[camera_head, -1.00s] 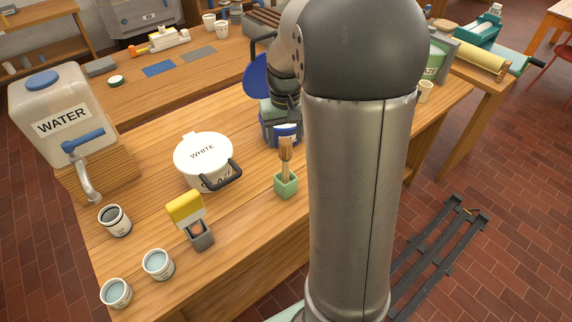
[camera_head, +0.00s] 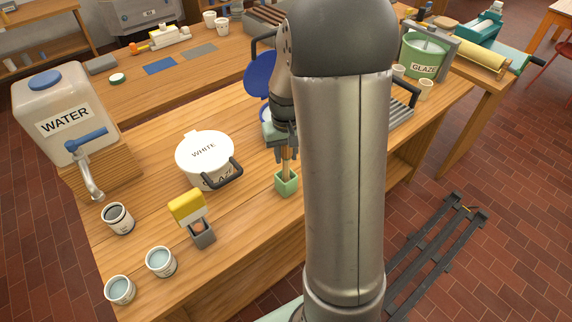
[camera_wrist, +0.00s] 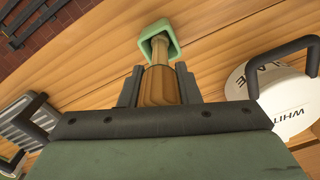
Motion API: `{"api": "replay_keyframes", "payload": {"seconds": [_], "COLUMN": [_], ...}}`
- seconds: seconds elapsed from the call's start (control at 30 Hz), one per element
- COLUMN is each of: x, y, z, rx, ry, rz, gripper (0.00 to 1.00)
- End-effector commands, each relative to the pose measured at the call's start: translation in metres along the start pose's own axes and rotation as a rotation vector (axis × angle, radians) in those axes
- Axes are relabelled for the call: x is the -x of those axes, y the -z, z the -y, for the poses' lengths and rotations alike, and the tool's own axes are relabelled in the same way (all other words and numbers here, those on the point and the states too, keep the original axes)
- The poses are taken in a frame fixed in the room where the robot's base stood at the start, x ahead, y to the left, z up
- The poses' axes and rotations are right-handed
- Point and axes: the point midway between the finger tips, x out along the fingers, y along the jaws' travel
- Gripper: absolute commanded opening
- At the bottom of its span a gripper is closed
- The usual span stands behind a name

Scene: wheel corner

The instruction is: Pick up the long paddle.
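The long paddle (camera_head: 287,167) is wooden and stands upright in a small green square holder (camera_head: 287,184) on the wooden bench. In the wrist view the paddle (camera_wrist: 160,86) has a broad brown part near my gripper and a narrower part running down into the holder (camera_wrist: 158,33). My gripper (camera_head: 286,155) is above the holder, pointing down around the paddle. In the wrist view the two fingers (camera_wrist: 160,78) are parted, one on each side of the paddle. I cannot tell whether they press on it. My arm hides part of the bench right of the holder.
A white glaze bucket (camera_head: 205,157) with a dark handle stands close left of the holder. A yellow-topped tool (camera_head: 188,207) and several small cups are at front left. A water jug (camera_head: 65,110) stands farther left. A blue lid (camera_head: 259,75) is behind my gripper.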

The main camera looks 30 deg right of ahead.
Motion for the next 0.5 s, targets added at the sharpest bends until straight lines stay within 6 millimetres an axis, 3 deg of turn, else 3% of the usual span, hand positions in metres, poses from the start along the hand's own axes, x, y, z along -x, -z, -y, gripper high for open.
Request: {"api": "replay_keyframes", "payload": {"seconds": [0.33, 0.5], "x": [0.003, 0.027], "y": [0.001, 0.001], "z": [0.0, 0.0], "rx": [0.0, 0.0], "ry": [0.0, 0.0], "rz": [-0.003, -0.006], "gripper": [0.07, 0.07]}}
